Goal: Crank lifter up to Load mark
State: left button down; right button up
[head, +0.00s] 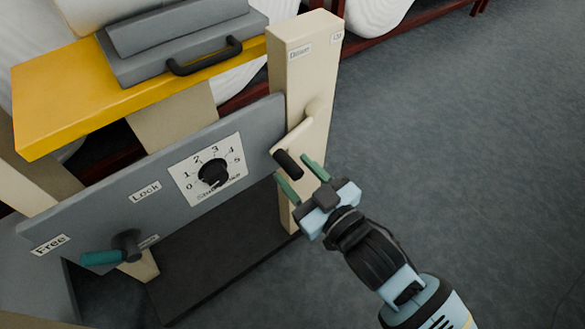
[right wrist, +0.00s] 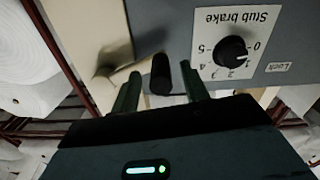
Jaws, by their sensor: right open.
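The lifter's crank has a cream arm (head: 296,136) on the side of a cream post (head: 303,75) and a black handle (head: 288,163) at its lower end. My right gripper (head: 301,179), with green fingers, is open at the handle's free end. In the right wrist view the black handle (right wrist: 160,75) shows between the two spread fingers (right wrist: 160,92), with gaps on both sides. The post top carries the labels "Down" and "Up". I see no readable Load mark. My left gripper is out of view.
A grey panel (head: 90,215) left of the post carries a stub brake dial (head: 214,173) and a teal-handled lever (head: 102,257) near "Free" and "Lock" labels. A yellow beam (head: 60,105) bears a grey lidded block (head: 170,45). White rolls stand behind. The floor at right is clear.

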jog(key=shift+x, duration=0.8)
jog(key=shift+c, duration=0.4)
grip_shut()
